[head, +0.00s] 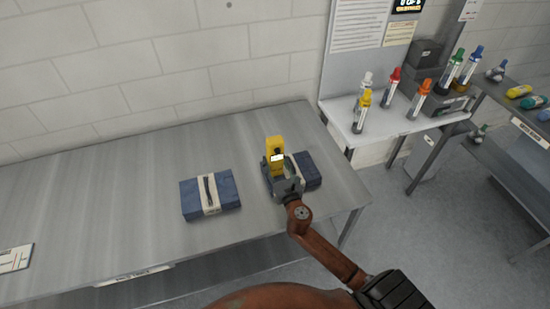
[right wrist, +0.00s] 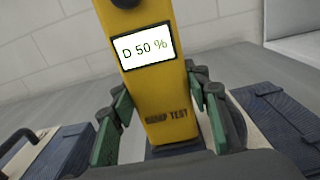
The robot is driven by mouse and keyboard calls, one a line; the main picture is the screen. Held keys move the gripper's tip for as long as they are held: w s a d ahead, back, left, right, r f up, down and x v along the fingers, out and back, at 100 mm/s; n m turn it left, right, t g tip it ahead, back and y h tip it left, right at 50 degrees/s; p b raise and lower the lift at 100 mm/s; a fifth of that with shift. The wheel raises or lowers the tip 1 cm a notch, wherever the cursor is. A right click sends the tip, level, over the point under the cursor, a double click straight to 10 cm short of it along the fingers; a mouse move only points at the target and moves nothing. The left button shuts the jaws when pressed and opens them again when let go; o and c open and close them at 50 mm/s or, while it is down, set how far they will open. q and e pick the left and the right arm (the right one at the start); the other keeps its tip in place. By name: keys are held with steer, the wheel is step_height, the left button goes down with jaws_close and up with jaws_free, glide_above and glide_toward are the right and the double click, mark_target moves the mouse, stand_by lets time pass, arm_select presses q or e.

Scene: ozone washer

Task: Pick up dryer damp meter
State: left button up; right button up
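The damp meter (head: 273,146) is a yellow upright handheld device at the right part of the steel table. In the right wrist view the meter (right wrist: 160,95) fills the middle, slightly tilted, with a screen reading "D 50 %" and dark "DAMP TEST" lettering. My right gripper (head: 279,168) is around its lower body. In the right wrist view the green-padded fingers (right wrist: 160,85) lean in on both sides, and their tips appear to touch the meter. My left gripper is out of view.
A folded blue cloth bundle (head: 225,186) with a pale band lies left of the meter. Another blue bundle (head: 308,171) lies right beside my gripper, partly hidden. A white shelf (head: 338,122) with colored bottles stands at right. The table's left part (head: 90,210) is mostly clear.

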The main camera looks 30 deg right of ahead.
steer(key=shift+r, duration=0.1)
steer(key=c, duration=0.9)
